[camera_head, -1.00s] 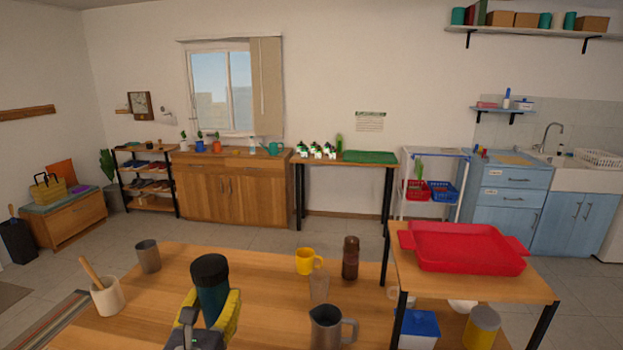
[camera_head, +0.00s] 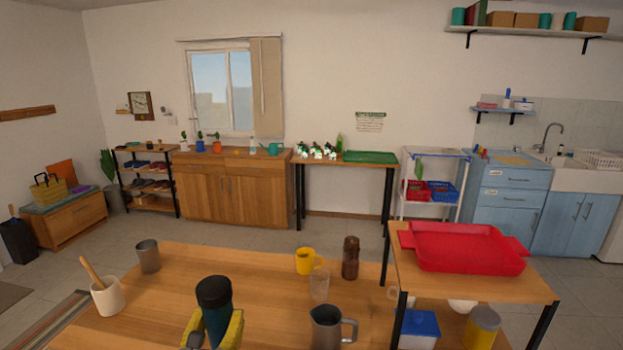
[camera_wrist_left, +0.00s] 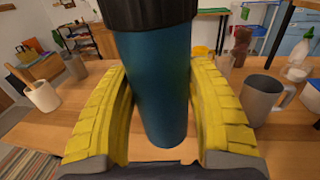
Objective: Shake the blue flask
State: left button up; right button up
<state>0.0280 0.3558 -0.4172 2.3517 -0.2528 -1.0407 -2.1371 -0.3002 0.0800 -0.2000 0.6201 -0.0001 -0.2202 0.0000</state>
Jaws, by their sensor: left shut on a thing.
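The blue flask (camera_head: 216,322) has a black lid and is near the front edge of the wooden table in the head view. My left gripper (camera_head: 213,335), with yellow fingers, is shut around its body. In the left wrist view the flask (camera_wrist_left: 155,85) stands between the two yellow fingers of the left gripper (camera_wrist_left: 152,110), slightly tilted. Its lid top is cut off by the frame there. My right gripper is not in view.
On the table (camera_head: 170,290) stand a white pot with a wooden spoon (camera_head: 108,296), a grey cup (camera_head: 148,257), a yellow mug (camera_head: 305,261), a brown bottle (camera_head: 351,258), a clear glass (camera_head: 319,285) and a grey pitcher (camera_head: 327,326). A red tray (camera_head: 465,250) lies on a higher stand at right.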

aim_at(211, 311)
pick_arm(q)
notch_tip(211, 311, up, 6)
jog(key=shift+w+f, duration=0.1)
notch_tip(211, 311, down, 6)
jog(key=shift+f, duration=0.15)
notch_tip(211, 311, up, 6)
jog(key=shift+r, duration=0.15)
jog(key=shift+f, duration=3.15)
jog(key=shift+r, duration=0.1)
jog(key=shift+r, duration=0.1)
